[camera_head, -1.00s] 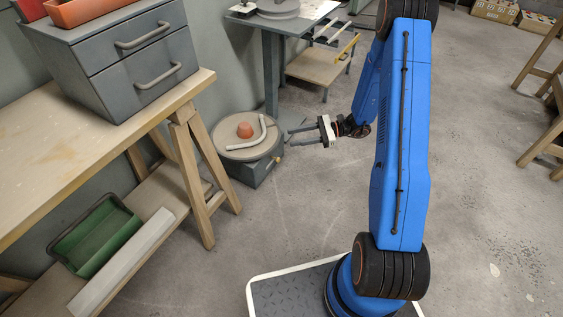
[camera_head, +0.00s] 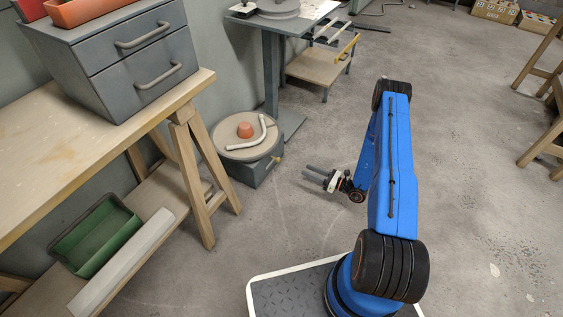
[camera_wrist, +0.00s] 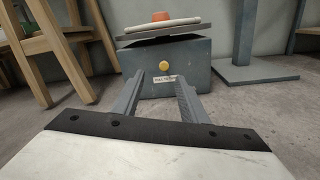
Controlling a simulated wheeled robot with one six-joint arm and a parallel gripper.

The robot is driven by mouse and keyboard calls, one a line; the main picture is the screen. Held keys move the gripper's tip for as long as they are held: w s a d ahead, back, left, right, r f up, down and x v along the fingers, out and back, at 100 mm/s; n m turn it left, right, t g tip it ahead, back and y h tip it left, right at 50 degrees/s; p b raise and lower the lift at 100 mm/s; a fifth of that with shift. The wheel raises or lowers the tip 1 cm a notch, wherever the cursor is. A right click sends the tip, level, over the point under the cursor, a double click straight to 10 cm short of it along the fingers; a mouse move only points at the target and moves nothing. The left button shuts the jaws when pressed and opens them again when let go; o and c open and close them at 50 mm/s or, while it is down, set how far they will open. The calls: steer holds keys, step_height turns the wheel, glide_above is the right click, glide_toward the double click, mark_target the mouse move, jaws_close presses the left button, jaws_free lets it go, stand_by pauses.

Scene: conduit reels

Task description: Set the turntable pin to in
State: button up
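The turntable (camera_head: 232,150) is a round beige disc on a grey box base (camera_head: 258,172) on the floor, beside the trestle bench. A small yellow pin knob shows on the base's front in the wrist view (camera_wrist: 163,65), and at the base's right side in the head view (camera_head: 279,159). A label with unreadable text (camera_wrist: 165,79) sits just below the knob. My gripper (camera_head: 310,172) is low over the floor, right of the base and apart from it. In the wrist view its two fingers (camera_wrist: 157,98) are spread and empty, pointing at the base with the knob between them.
An orange cup-like piece (camera_head: 245,130) and a bent white conduit (camera_head: 259,139) lie on the disc. A bench leg (camera_head: 190,180) stands close on the left. A pedestal with a flat foot (camera_head: 290,122) stands behind.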

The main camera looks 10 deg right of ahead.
step_height(320, 180, down, 2)
glide_toward(277, 159)
steer(key=x, duration=0.7)
steer(key=shift+w+f+m+t+h, duration=0.3)
steer(key=shift+w+f+m+t, duration=0.1)
steer(key=shift+w, duration=0.1)
jaws_close()
